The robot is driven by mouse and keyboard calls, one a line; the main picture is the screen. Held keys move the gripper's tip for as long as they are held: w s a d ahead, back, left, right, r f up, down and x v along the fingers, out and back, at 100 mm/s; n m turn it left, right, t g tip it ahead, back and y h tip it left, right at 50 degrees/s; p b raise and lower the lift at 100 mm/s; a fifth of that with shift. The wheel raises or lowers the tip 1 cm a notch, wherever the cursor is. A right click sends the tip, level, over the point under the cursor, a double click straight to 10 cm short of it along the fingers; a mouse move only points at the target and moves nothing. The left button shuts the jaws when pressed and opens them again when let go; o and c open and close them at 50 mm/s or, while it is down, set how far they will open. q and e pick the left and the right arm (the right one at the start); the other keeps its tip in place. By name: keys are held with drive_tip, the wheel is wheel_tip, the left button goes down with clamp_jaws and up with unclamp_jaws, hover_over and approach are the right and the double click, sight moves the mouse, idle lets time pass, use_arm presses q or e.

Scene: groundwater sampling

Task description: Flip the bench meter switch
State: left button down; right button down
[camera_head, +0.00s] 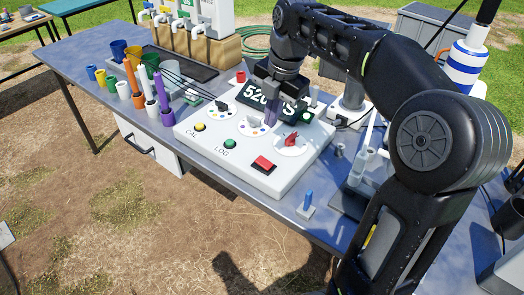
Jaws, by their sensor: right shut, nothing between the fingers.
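The bench meter (205,143) is a white box with a sloped panel on the table. Its dark display (258,95) is partly covered by my gripper. A red rocker switch (263,164) sits at the panel's front, in a dark frame. A yellow CAL button (200,127) and a green LOG button (230,144) are on the left. My right gripper (270,113) is shut and empty, over the display and dials, apart from the rocker switch. My left gripper is out of view.
Colored cups and tubes (135,80) stand left of the meter. The table's front edge is clear.

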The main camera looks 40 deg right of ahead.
sight(261, 159)
drive_tip(key=f, duration=0.4)
drive_tip(key=w+f+p, duration=0.1)
drive_tip(key=f, duration=0.4)
drive_tip(key=w+f, duration=0.1)
drive_tip(key=f, duration=0.3)
drive_tip(key=shift+w+a+f, duration=0.2)
drive_tip(key=shift+a, duration=0.2)
